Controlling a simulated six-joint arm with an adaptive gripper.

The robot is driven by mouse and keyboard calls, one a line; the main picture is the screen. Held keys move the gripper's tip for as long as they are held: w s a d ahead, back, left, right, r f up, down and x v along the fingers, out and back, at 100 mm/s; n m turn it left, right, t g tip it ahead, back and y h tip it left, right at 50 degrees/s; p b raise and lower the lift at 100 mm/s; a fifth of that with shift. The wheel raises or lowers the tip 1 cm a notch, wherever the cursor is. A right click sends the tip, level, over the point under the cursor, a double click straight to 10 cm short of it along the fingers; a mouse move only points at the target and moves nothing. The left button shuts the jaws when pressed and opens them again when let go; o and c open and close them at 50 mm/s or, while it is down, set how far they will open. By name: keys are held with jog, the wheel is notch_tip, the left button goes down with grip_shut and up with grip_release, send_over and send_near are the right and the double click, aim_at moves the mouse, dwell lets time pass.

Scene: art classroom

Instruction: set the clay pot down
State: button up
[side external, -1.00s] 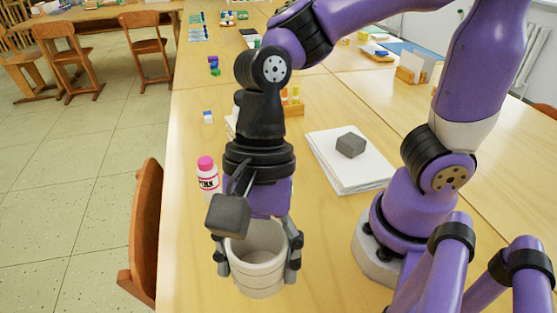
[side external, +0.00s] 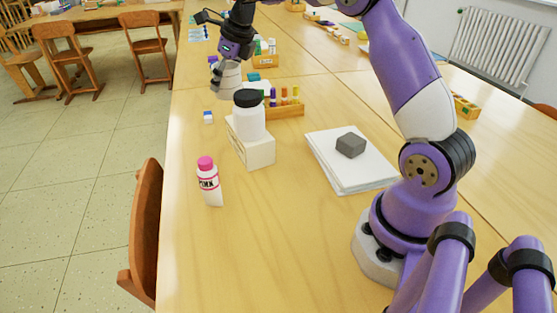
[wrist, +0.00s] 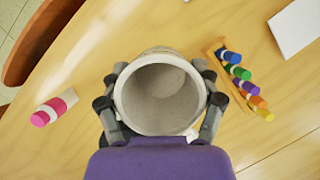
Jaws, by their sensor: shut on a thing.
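The clay pot (side external: 229,84) is a pale grey, open-topped pot. It is at the far left part of the long table in the side view. My gripper (side external: 227,70) is shut on it, with its fingers on the pot's outer wall. In the wrist view the empty pot (wrist: 160,98) has its round mouth facing the camera, with a finger on either side. I cannot tell whether its base touches the table; the underside is hidden.
A white jar with a black lid (side external: 249,117) stands on a white box (side external: 253,150). A pink-capped bottle (side external: 209,183) is nearer, and a wooden rack of colored tubes (side external: 287,108) is to the right. A grey block (side external: 351,146) lies on paper (side external: 345,176). The near tabletop is clear.

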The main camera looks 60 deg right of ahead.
jog(key=s+d+f+m+h, duration=0.1)
jog(key=s+d+m, duration=0.25)
jog(key=d, duration=0.55)
jog(key=s+d+f+m+g+h, duration=0.1)
jog(key=s+d+m+h, duration=0.2)
jog(key=d, duration=0.7)
jog(key=s+d+f+m, duration=0.1)
jog(key=s+d+m, duration=0.3)
jog(key=d, duration=0.5)
jog(key=s+f, duration=0.1)
jog(key=s, duration=0.1)
jog(key=s+f, duration=0.4)
jog(key=shift+d, duration=0.4)
jog(key=shift+w+a+f, duration=0.1)
jog(key=shift+f, duration=2.3)
jog(key=shift+f, duration=0.1)
jog(key=o, duration=1.3)
